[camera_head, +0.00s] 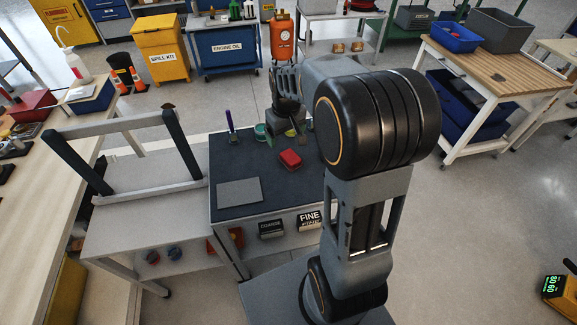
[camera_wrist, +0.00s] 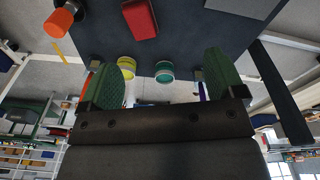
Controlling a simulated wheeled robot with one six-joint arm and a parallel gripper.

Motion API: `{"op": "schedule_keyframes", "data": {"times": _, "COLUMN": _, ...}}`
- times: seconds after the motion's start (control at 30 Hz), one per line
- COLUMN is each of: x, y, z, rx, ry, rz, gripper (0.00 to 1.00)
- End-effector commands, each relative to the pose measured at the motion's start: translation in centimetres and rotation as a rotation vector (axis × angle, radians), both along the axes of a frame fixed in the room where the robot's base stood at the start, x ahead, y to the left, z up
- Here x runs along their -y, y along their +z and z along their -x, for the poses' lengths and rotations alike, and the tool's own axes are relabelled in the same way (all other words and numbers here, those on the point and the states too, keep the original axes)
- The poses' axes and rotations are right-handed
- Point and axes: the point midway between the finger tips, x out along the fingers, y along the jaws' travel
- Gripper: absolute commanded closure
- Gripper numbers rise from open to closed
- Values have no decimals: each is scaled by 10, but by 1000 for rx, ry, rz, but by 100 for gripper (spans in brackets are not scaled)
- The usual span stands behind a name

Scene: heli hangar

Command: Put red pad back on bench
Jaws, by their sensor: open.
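The red pad (camera_head: 291,159) lies on the dark top of a grey bench (camera_head: 226,209), right of the top's middle. It also shows in the wrist view (camera_wrist: 140,18), near the upper edge. My gripper (camera_head: 287,133) is above the far part of the bench, beyond the pad. In the wrist view its two green fingers (camera_wrist: 163,80) stand wide apart with nothing held between them. The red pad is clear of both fingers.
A flat grey sheet (camera_head: 240,192) lies on the bench's near left. A purple marker (camera_head: 229,121) stands at the far left. Yellow (camera_wrist: 126,67) and green (camera_wrist: 164,71) rolls sit close to the fingers. A grey frame (camera_head: 122,125) stands left of the bench.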

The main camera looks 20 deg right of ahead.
Motion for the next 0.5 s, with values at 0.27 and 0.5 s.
{"op": "schedule_keyframes", "data": {"times": 0.27, "x": -47, "y": 39, "z": 100, "rx": 135, "ry": -71, "rz": -17, "gripper": 12}}
{"op": "schedule_keyframes", "data": {"times": 0.5, "x": -61, "y": 37, "z": 149, "rx": 196, "ry": -110, "rz": -39, "gripper": 12}}
